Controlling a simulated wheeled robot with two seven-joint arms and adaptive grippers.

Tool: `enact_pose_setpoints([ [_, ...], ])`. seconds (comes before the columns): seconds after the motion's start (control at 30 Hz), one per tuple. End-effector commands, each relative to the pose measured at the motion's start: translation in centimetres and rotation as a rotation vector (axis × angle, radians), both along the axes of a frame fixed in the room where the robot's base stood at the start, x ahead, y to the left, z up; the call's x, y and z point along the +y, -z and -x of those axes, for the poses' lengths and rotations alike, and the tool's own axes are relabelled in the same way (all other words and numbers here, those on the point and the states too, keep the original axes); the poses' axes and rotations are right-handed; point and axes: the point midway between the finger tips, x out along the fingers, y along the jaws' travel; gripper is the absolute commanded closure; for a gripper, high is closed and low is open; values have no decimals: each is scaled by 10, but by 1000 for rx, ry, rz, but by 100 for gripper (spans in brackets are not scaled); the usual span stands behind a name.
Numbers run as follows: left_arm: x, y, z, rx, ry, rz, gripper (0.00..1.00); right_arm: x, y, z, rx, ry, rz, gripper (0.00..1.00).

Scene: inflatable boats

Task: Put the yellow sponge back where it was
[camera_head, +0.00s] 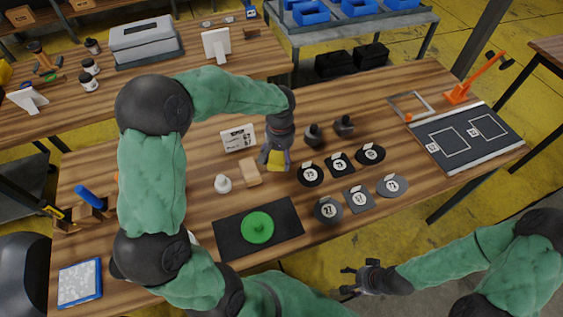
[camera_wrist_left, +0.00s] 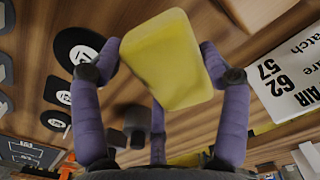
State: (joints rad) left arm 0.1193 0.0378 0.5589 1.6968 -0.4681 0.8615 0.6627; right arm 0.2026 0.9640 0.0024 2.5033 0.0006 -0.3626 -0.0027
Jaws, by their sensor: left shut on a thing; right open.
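The yellow sponge (camera_head: 277,166) is in my left gripper (camera_head: 275,154), over the middle of the wooden table. In the left wrist view the sponge (camera_wrist_left: 168,62) sits between the fingers of the left gripper (camera_wrist_left: 163,60), which are shut on it. I cannot tell whether its underside touches the table. A tan block (camera_head: 250,172) lies just left of the sponge. My right gripper (camera_head: 360,279) is open and empty, off the front edge of the table.
A white sign (camera_head: 239,138), a small white bottle (camera_head: 223,184) and a black mat (camera_head: 284,236) with a green disc (camera_head: 257,227) are near.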

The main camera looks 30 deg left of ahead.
Motion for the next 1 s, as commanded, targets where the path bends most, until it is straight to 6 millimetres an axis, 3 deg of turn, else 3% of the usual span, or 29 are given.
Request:
enact_pose_setpoints([
  [0.3, -2, 39, -5, 1, -1, 0, 55, 0, 22, 0, 0, 0, 0, 35],
  [0.7, -2, 41, -6, 0, 0, 0, 55, 0, 23, 0, 0, 0, 0, 35],
  [0.73, -2, 41, -6, 0, 0, 0, 22, 0, 23, 0, 0, 0, 0, 35],
  [0.8, -2, 41, -6, 0, 0, 0, 2, 0, 22, 0, 0, 0, 0, 35],
  [1.0, -2, 41, -6, 0, 0, 0, 1, 0, 22, 0, 0, 0, 0, 35],
])
